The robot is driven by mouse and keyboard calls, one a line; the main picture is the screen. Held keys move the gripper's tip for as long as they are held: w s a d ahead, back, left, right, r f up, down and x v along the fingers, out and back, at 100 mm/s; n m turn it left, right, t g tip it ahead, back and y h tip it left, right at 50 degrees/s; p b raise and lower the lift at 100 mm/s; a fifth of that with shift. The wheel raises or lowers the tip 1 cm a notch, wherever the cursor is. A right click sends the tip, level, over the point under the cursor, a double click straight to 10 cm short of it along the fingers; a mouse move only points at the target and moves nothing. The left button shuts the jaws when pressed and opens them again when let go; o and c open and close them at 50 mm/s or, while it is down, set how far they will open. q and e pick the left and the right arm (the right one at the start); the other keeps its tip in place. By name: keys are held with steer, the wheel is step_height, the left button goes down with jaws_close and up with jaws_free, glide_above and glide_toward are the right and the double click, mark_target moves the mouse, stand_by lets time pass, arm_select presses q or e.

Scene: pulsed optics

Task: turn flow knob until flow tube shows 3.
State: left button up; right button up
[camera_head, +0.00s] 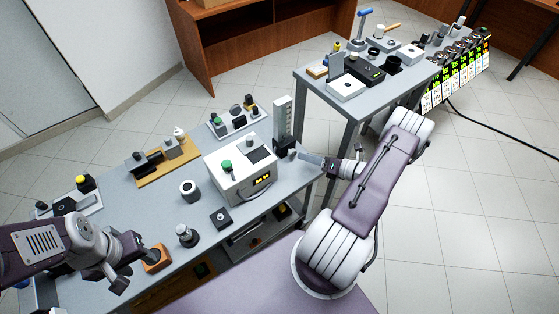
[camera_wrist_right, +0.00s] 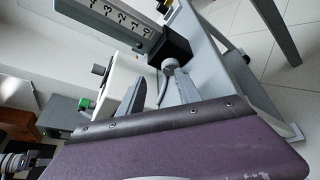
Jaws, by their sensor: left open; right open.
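The flow tube (camera_head: 283,118) is a pale upright scale panel on a black block at the bench's right end. In the right wrist view the flow tube (camera_wrist_right: 118,22) appears tilted, with numerals from 0 upward; I cannot make out its float or reading. The grey round flow knob (camera_wrist_right: 169,65) sticks out from the black block (camera_wrist_right: 172,47). My right gripper (camera_wrist_right: 160,88) is open, its fingers on either side of the knob's line; I cannot tell whether they touch it. It also shows in the head view (camera_head: 302,156). My left gripper (camera_head: 132,268) is open near an orange-brown block.
A white box instrument (camera_head: 240,172) with a green knob stands left of the tube. The orange-brown block (camera_head: 156,258) and several small optics parts sit on the bench. A second table (camera_head: 345,110) with devices stands behind my right arm.

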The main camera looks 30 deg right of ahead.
mark_target(294, 154)
steer(key=shift+s+d+f+m+t+h, duration=0.15)
steer(key=shift+s+d+f+m, duration=0.15)
steer(key=shift+s, duration=0.25)
steer(key=shift+s+d+f+m+t+h, duration=0.2)
steer(key=shift+s+d+f, duration=0.15)
steer(key=shift+s, duration=0.15)
steer(key=shift+s+d+r, duration=0.1)
steer(key=shift+s+r, duration=0.05)
steer(key=shift+s, duration=0.1)
steer(key=b+x, duration=0.1)
steer(key=x, duration=0.8)
steer(key=shift+w+b, duration=0.15)
steer(key=shift+b, duration=0.15)
steer(key=shift+c, duration=0.3)
jaws_close()
